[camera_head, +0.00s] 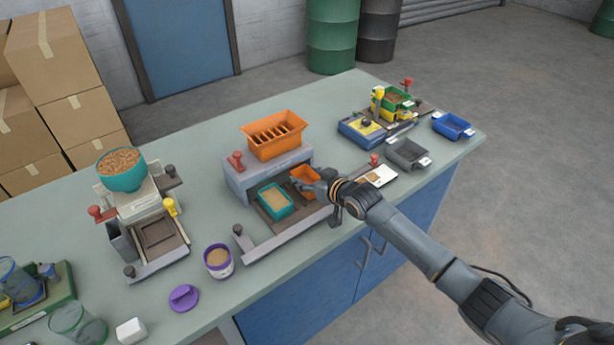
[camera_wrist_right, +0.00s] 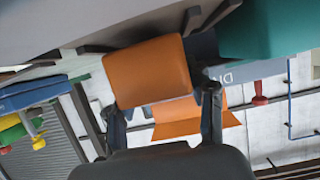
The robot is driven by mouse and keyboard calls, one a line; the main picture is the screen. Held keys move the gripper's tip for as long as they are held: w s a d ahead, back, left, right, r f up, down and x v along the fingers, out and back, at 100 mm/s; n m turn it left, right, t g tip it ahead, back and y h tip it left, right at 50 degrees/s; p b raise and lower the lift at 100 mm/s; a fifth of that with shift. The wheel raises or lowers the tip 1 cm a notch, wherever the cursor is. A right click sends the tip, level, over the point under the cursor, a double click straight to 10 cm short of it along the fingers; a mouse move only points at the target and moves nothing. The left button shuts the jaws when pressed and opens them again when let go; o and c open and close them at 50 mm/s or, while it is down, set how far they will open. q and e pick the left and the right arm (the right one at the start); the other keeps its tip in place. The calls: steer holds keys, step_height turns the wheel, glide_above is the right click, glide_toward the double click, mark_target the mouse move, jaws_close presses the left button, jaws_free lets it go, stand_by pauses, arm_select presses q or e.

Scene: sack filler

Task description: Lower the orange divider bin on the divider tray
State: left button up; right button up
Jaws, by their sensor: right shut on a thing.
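The small orange divider bin (camera_head: 305,180) is at the right side of the divider, below the big orange hopper (camera_head: 274,136). My right gripper (camera_head: 322,184) is shut on the bin from the right. In the wrist view the orange bin (camera_wrist_right: 150,72) sits between the two finger tips (camera_wrist_right: 163,108). The dark divider tray (camera_head: 295,214) lies in front of the grey divider body, with a teal bin (camera_head: 275,201) of grain on its left part. Whether the orange bin touches the tray cannot be told. My left gripper is not in view.
A purple cup (camera_head: 218,261) of grain and a purple lid (camera_head: 184,298) stand left of the divider. A scale with a teal bowl (camera_head: 121,169) is further left. A grey bin (camera_head: 407,154) and a blue bin (camera_head: 453,126) lie to the right. The front counter edge is close.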

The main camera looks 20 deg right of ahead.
steer(key=shift+f, duration=0.4)
stand_by(1.1)
steer(key=o, duration=1.6)
step_height(320, 180, up, 8)
steer(key=p, duration=0.7)
